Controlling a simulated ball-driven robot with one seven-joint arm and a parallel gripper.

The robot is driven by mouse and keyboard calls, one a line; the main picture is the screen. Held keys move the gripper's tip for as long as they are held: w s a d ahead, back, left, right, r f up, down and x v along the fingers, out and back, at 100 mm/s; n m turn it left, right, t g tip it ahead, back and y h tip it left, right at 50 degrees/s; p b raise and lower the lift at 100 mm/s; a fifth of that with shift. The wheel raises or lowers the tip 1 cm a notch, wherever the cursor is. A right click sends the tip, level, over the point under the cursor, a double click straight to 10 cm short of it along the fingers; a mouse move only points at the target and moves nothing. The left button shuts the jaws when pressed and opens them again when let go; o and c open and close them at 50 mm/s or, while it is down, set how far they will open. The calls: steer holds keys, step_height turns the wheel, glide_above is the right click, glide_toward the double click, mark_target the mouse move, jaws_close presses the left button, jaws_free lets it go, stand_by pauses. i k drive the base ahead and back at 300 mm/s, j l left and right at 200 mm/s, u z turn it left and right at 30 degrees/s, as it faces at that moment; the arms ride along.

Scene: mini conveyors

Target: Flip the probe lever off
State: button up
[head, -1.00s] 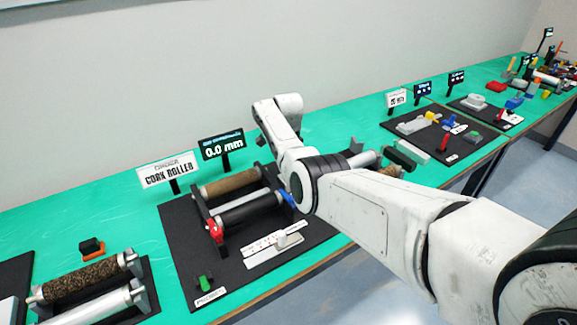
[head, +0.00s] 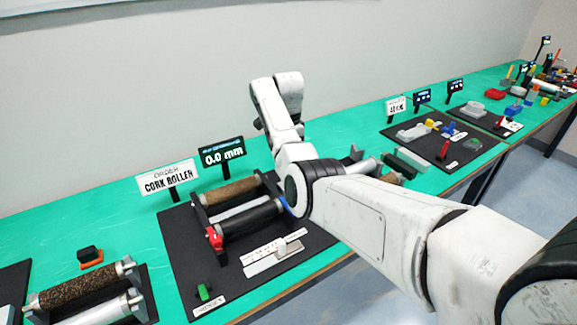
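A small green lever (head: 204,292) stands on the front left corner of the black board (head: 180,240) of the cork roller station. A white label (head: 210,306) lies just in front of it, its text too small to read surely; I take this as the probe lever. My arm reaches in from the lower right, its elbow over the right side of the station and its far end raised behind the rollers. The gripper fingers cannot be made out, and no part of my arm is near the green lever.
The station holds a cork roller (head: 230,190), a black roller (head: 250,217), a red part (head: 214,238) and a pale slider plate (head: 272,256). A display (head: 221,153) reads 0.0 mm beside an order sign (head: 167,180). Another roller unit (head: 80,290) stands at left.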

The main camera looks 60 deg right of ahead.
mark_target(204, 294)
steer(key=k, duration=1)
